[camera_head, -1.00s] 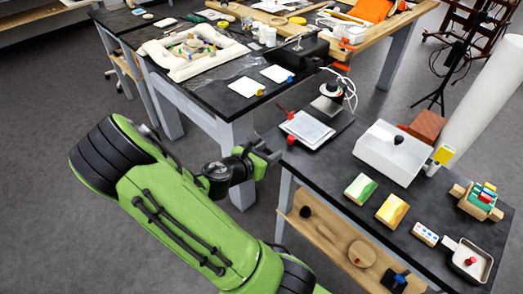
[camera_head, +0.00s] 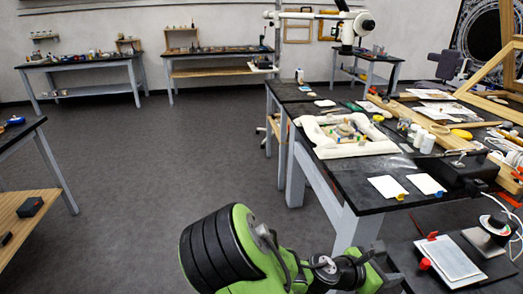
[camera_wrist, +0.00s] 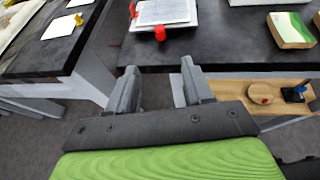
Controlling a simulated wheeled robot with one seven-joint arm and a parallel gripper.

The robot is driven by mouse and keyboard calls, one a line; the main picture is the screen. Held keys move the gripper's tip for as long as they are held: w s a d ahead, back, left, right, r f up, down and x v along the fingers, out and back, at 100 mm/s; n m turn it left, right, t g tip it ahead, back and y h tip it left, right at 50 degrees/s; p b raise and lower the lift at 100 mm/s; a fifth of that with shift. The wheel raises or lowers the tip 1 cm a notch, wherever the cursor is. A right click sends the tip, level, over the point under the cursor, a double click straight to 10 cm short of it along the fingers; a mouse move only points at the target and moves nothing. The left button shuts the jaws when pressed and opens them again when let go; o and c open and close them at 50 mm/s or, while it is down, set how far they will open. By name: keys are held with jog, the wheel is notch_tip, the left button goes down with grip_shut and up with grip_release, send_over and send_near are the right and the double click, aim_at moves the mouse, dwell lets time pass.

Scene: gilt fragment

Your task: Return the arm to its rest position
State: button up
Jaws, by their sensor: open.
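My green arm shows at the bottom of the head view. My gripper (camera_head: 388,272) is at its end, beside the near edge of the black-topped side table. In the wrist view my gripper (camera_wrist: 160,82) has its two grey fingers spread apart with nothing between them. The fingers point toward the front edge of the black table top (camera_wrist: 240,52). A white tablet-like board (camera_wrist: 166,12) with a red knob (camera_wrist: 160,33) lies on that table beyond the fingertips.
The large worktable (camera_head: 330,165) carries a white padded frame (camera_head: 350,147) and white cards (camera_head: 387,187). A lower shelf (camera_wrist: 232,92) holds a round wooden piece (camera_wrist: 261,93). Open grey floor (camera_head: 160,160) lies left of the arm.

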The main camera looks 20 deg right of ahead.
jog(key=a+m+t+y+p, duration=0.1)
jog(key=a+m+y+p, duration=0.3)
jog(key=a+m+y, duration=0.6)
jog(key=s+a+r+m+t+y+p, duration=0.1)
jog(key=s+a+r+m+t, duration=0.1)
jog(key=a+r, duration=0.5)
jog(key=s+a+r+m+t+y+p, duration=0.2)
jog(key=s+a+r+m, duration=0.3)
jog(key=a+r, duration=0.3)
jog(key=shift+a+r+m+t, duration=0.15)
jog(key=shift+r+m+t, duration=0.25)
jog(key=shift+r, duration=0.55)
